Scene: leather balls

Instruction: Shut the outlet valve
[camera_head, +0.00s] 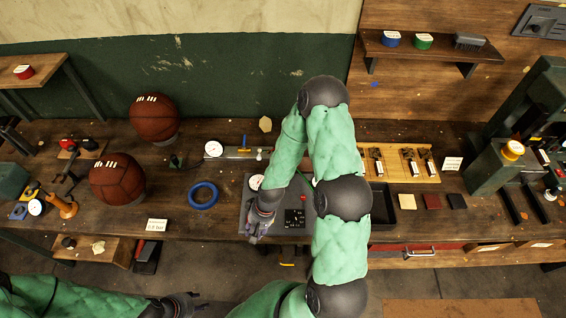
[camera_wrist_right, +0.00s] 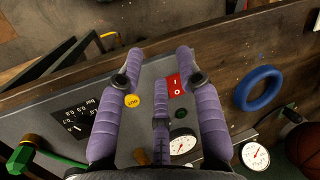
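A grey pump panel (camera_head: 296,190) lies on the bench and also fills the middle of the right wrist view (camera_wrist_right: 140,72). It carries a yellow round tag (camera_wrist_right: 132,100), a red rocker switch (camera_wrist_right: 175,86), a small green knob (camera_wrist_right: 153,113) and a gauge (camera_wrist_right: 183,143). A green hexagonal handle (camera_wrist_right: 20,158) shows at the lower left there. I cannot tell which part is the outlet valve. My right gripper (camera_head: 256,230) is over the panel's front left, its fingers (camera_wrist_right: 160,65) spread and empty. My left gripper (camera_head: 192,302) is in front of the bench, fingers apart and empty.
A blue ring (camera_head: 203,196), two leather balls (camera_head: 117,180) (camera_head: 154,118) and a white card (camera_head: 156,225) are left of the panel. A black tray (camera_head: 383,208) and leather swatches (camera_head: 432,201) are right. My right arm covers the bench's middle.

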